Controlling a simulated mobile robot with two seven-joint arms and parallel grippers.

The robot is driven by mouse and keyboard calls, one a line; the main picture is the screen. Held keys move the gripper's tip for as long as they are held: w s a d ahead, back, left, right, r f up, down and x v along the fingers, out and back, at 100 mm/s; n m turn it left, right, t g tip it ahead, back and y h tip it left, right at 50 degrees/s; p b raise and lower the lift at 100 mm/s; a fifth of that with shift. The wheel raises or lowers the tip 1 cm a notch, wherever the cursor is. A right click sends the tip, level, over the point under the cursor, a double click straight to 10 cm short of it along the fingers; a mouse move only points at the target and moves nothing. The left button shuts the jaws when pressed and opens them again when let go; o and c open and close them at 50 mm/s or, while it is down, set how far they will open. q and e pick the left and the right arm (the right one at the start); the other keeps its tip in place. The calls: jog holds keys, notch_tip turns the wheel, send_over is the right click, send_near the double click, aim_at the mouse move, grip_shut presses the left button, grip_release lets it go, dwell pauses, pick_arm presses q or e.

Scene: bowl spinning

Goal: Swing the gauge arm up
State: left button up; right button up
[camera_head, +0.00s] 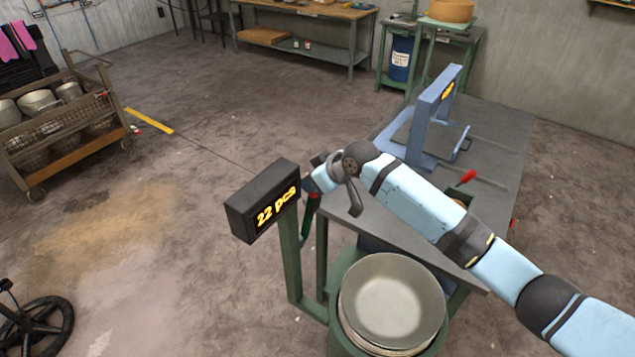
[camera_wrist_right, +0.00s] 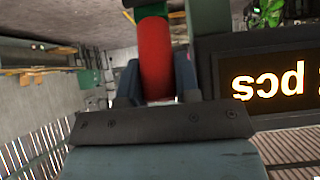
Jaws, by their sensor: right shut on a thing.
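The gauge has a dark display box (camera_head: 262,200) with "22 pcs" in lit yellow digits, on a green post (camera_head: 290,255) beside a stack of metal bowls (camera_head: 392,297). The display also shows, upside down, in the right wrist view (camera_wrist_right: 285,85). My right gripper (camera_head: 309,192) is just right of the display box. In the right wrist view its fingers are closed around a red handle (camera_wrist_right: 155,50), which I take to be the gauge arm's. In the head view, my wrist hides most of the handle. My left gripper is not in view.
A grey-topped table (camera_head: 500,140) carries a blue frame (camera_head: 427,115) with its own display and a red-tipped lever (camera_head: 467,177), close to my right arm. A cart of pots (camera_head: 75,145) stands left. The floor between is mostly clear.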

dwell(0.3)
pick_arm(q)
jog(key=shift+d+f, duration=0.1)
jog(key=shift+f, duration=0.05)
pick_arm(e)
jog(key=shift+w+a+r, duration=0.3)
jog(key=shift+w+a, duration=0.25)
jog(key=shift+a, duration=0.2)
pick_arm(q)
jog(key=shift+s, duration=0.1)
pick_arm(e)
jog(key=shift+a+r, duration=0.1)
